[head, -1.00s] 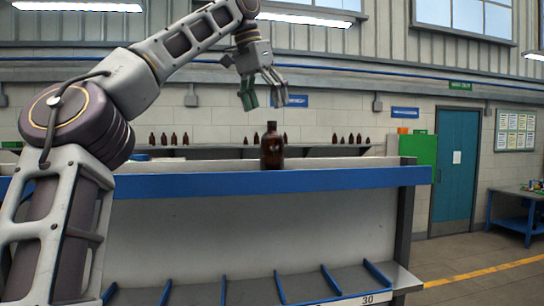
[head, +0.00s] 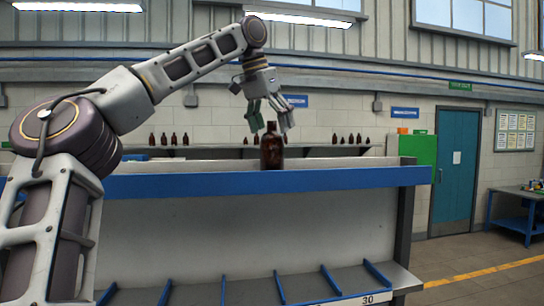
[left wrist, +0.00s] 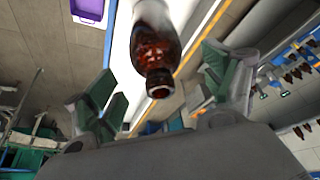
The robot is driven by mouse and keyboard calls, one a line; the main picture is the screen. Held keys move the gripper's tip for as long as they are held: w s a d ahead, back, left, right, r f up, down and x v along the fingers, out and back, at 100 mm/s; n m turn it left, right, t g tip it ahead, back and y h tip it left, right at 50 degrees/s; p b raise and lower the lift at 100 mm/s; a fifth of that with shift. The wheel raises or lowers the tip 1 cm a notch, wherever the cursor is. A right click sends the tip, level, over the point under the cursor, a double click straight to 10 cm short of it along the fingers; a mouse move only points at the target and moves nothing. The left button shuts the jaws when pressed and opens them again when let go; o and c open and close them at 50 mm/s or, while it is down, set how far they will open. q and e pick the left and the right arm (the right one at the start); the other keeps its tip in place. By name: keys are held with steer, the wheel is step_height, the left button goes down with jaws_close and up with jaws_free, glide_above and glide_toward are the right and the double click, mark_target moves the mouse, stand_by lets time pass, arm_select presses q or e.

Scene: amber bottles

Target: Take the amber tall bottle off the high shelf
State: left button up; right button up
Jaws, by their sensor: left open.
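The amber tall bottle (head: 271,152) stands upright on the blue-edged high shelf (head: 330,180), near its middle. In the left wrist view the bottle (left wrist: 155,55) shows with its open neck toward the camera, between the two fingers. My left gripper (head: 270,128) is open and points down over the bottle, its fingertips around the level of the bottle's neck. My right gripper is not in view.
Several small amber bottles (head: 168,139) stand on a shelf along the back wall. A green cabinet (head: 417,150) and a teal door (head: 453,172) are at the right. Dividers (head: 280,287) line the lower shelf. The high shelf is clear beside the bottle.

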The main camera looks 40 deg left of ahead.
mark_target(276, 141)
arm_select(q)
steer(key=shift+x, duration=2.6)
steer(key=shift+c, duration=0.4)
steer(key=c, duration=1.2)
steer(key=shift+r, duration=0.15)
steer(key=shift+d+r, duration=0.15)
steer(key=shift+r, duration=4.65)
